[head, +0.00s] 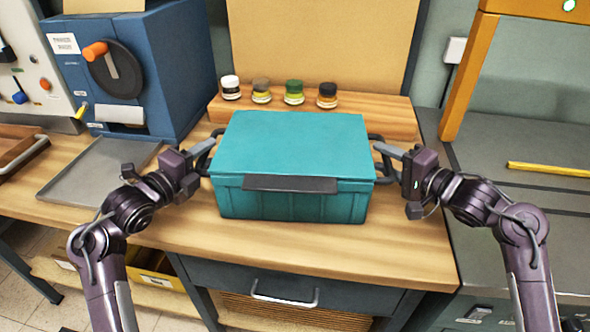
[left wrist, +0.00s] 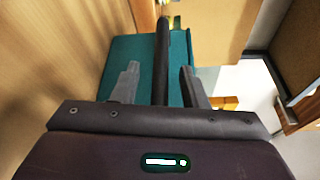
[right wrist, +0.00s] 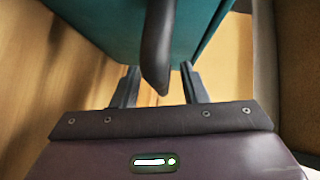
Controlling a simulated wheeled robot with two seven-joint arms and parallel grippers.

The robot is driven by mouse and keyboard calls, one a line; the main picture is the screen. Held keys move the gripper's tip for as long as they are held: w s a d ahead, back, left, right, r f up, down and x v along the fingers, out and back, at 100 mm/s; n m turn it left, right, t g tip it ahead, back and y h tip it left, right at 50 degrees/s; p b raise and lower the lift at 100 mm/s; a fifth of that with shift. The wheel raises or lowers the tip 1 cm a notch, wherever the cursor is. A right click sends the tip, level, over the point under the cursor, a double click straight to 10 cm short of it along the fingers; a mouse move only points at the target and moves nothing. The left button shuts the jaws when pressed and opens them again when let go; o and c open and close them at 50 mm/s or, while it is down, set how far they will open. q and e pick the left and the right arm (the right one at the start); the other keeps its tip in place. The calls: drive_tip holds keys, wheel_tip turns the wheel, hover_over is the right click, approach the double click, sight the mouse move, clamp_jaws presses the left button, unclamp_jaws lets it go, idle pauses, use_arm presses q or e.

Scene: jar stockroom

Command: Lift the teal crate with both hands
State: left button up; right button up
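The teal crate (head: 290,145) is closed by its lid, has a dark front label plate (head: 290,184) and rests on the wooden worktop. A dark handle sticks out at each end. My left gripper (head: 207,148) is at the left handle; in the left wrist view the handle (left wrist: 162,50) lies between the open fingers (left wrist: 158,84), with gaps on both sides. My right gripper (head: 384,149) is at the right handle; in the right wrist view the handle (right wrist: 156,50) lies between the open fingers (right wrist: 158,84), apart from both.
Several small jars (head: 293,92) stand on a wooden ledge (head: 350,118) behind the crate. A blue machine (head: 165,70) and a grey tray (head: 100,170) are to the left. A grey counter (head: 540,150) with a yellow bar (head: 548,170) is to the right. The worktop before the crate is clear.

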use_arm(q)
clamp_jaws()
use_arm(e)
clamp_jaws()
